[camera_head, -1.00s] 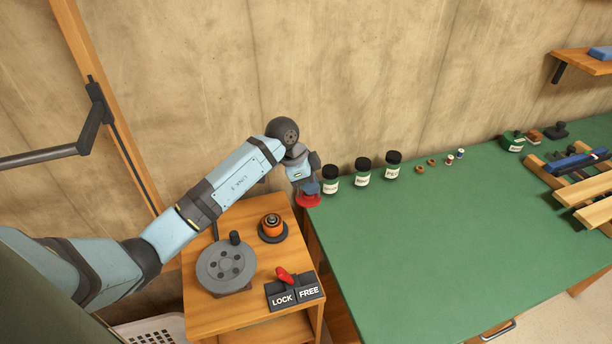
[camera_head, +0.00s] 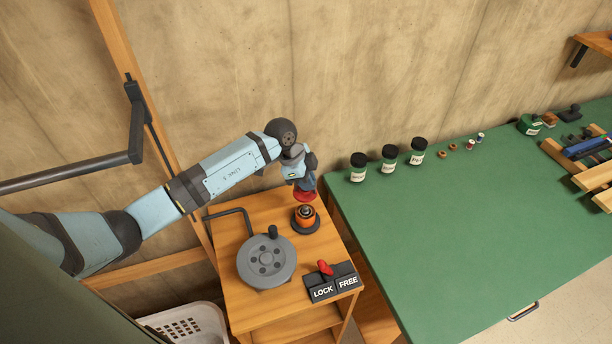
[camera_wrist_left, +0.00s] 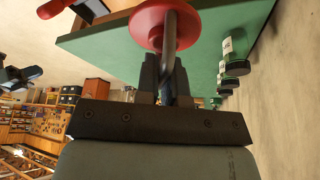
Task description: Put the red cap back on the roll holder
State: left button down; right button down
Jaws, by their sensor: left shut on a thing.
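The red cap (camera_head: 305,196) is a round disc held by my left gripper (camera_head: 306,184), a little above the roll holder in the head view. In the left wrist view the red cap (camera_wrist_left: 150,24) shows at the top, with a grey bar-shaped handle between the fingers of my left gripper (camera_wrist_left: 166,70). The roll holder (camera_head: 305,216) has an orange roll with a dark top on a dark round base, on the wooden stand. The cap appears just above its top; whether they touch cannot be told. My right gripper is not in view.
A grey crank wheel (camera_head: 266,261) and a LOCK/FREE switch block (camera_head: 333,281) with a red lever share the wooden stand (camera_head: 240,310). A green bench (camera_head: 470,230) to the right carries several dark-lidded jars (camera_head: 389,158). A white basket (camera_head: 190,325) is below.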

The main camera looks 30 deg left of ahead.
pick_arm(q)
jog(key=shift+d+f+b, duration=0.1)
jog(key=shift+f+b, duration=0.6)
jog(key=shift+f, duration=0.05)
notch_tip(320, 180, down, 4)
jog(key=b, duration=0.4)
jog(key=shift+f, duration=0.65)
jog(key=shift+f, duration=0.45)
jog(key=c, duration=0.7)
grip_release()
